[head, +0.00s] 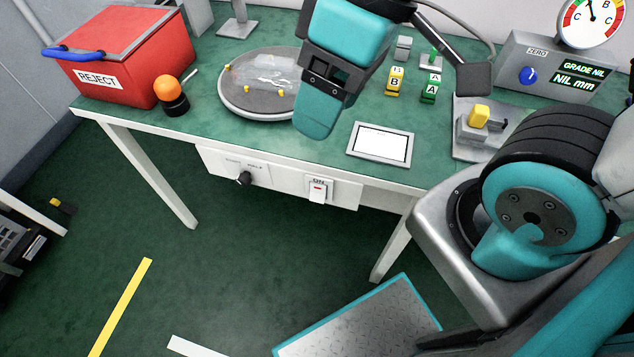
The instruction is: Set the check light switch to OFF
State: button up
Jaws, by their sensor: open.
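A small switch (318,192) with a red mark sits on the white front panel (345,193) under the table's front edge. The label above it reads ON. A black rotary knob (243,178) is on the same panel to its left; the print by it is too small to read. My gripper (322,118) hangs over the table, above the switch in the picture, apart from it and empty. Its teal finger points down; the other finger is not clearly seen. A flat pad with a bright white face (381,143) lies on the table to the right of my gripper.
A red REJECT box (128,60), an orange-topped lamp (170,92) and a round grey turntable (250,98) with a clear part stand left. Lettered blocks (394,82), a fixture with a yellow part (480,118) and a gauge unit (550,75) stand right.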

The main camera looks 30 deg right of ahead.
aim_at(318, 192)
jog(key=z, duration=1.55)
jog(key=k, duration=0.55)
jog(key=u, duration=1.25)
